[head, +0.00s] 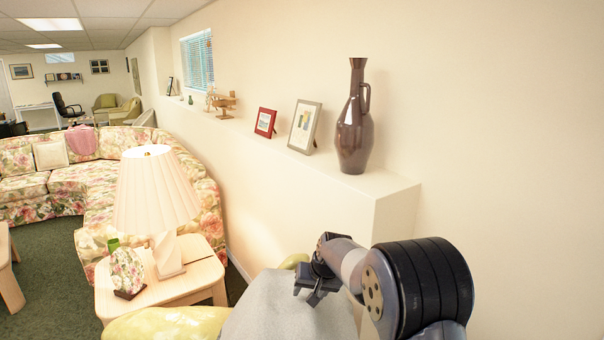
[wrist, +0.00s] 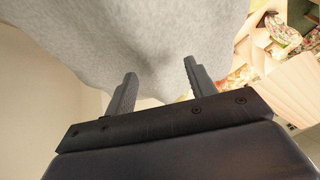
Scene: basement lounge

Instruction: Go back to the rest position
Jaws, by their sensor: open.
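In the head view my gripper (head: 312,292) is at the lower middle right, beside a grey cloth (head: 275,312). The same grey cloth (wrist: 140,35) fills the upper part of the wrist view beyond the fingers. I cannot tell whether the fingers touch it.
A wooden side table (head: 200,278) holds a lamp (head: 155,195) and a floral plate (head: 127,270). A ledge (head: 385,185) on the right carries a brown vase (head: 354,125) and picture frames. A floral sofa (head: 90,185) stands behind. Green carpet (head: 50,270) is open at left.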

